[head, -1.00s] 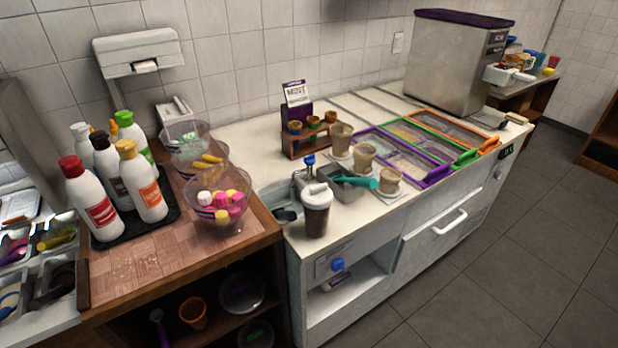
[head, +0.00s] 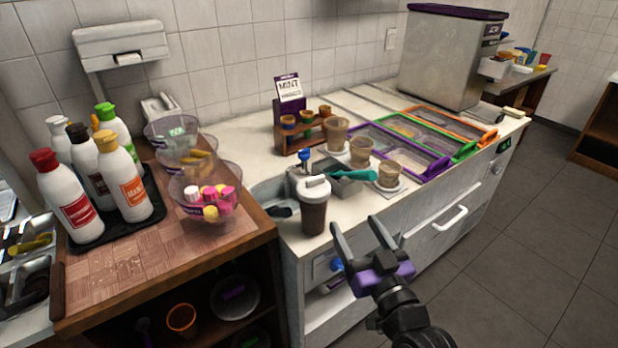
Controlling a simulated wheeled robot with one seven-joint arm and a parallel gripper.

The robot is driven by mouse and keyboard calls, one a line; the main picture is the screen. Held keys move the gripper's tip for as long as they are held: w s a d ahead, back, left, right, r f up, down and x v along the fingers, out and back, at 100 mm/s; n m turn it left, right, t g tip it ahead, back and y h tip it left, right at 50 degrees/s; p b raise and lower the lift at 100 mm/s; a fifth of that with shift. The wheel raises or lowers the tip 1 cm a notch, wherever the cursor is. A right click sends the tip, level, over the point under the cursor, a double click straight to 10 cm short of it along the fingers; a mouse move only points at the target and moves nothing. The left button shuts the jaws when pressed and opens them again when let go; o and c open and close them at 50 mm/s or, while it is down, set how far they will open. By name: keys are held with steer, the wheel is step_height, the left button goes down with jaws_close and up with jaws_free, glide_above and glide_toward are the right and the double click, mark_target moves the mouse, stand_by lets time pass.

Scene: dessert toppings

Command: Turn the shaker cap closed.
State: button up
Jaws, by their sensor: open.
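The shaker (head: 315,216) stands upright near the front edge of the white counter. It has a dark, see-through body and a white cap (head: 315,186) on top; I cannot tell from here how the cap is turned. My gripper (head: 355,226) is open and empty. It is in front of the counter, to the right of the shaker and apart from it, with its two grey fingers pointing up and away from me.
Behind the shaker are a small sink with a blue-topped tap (head: 305,156) and a teal-handled scoop (head: 354,175). Cups (head: 360,150) stand to the right. Squeeze bottles (head: 122,178) and clear bowls (head: 205,215) are on the wooden counter at left. The floor at right is clear.

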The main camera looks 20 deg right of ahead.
mark_target(317, 178)
steer(key=w+r+n+y, duration=0.1)
steer(key=w, duration=0.3)
steer(key=w+a+n+g+y+b, duration=0.1)
steer(key=w, duration=0.2)
steer(key=w+a+r+n+y, duration=0.1)
steer(key=w, duration=0.3)
steer(key=shift+w+a+r+y, duration=0.2)
steer(key=shift+w+r+y, duration=0.1)
steer(key=shift+y, duration=0.1)
steer(key=shift+x, duration=3.9)
steer(key=shift+f, duration=0.2)
steer(key=shift+c, duration=0.2)
steer(key=c, duration=1.3)
steer(key=shift+r+p, duration=0.1)
steer(key=shift+p, duration=0.7)
steer(key=shift+r+h+p, duration=0.1)
steer(key=shift+h+p, duration=0.4)
steer(key=shift+p, duration=0.05)
steer(key=shift+m+h+p, duration=0.4)
steer(key=shift+h+p, duration=0.1)
steer(key=shift+p, duration=0.45)
steer(key=shift+d+f+h+p, duration=0.15)
steer(key=shift+f+h+p, duration=0.1)
steer(key=shift+h+p, duration=0.1)
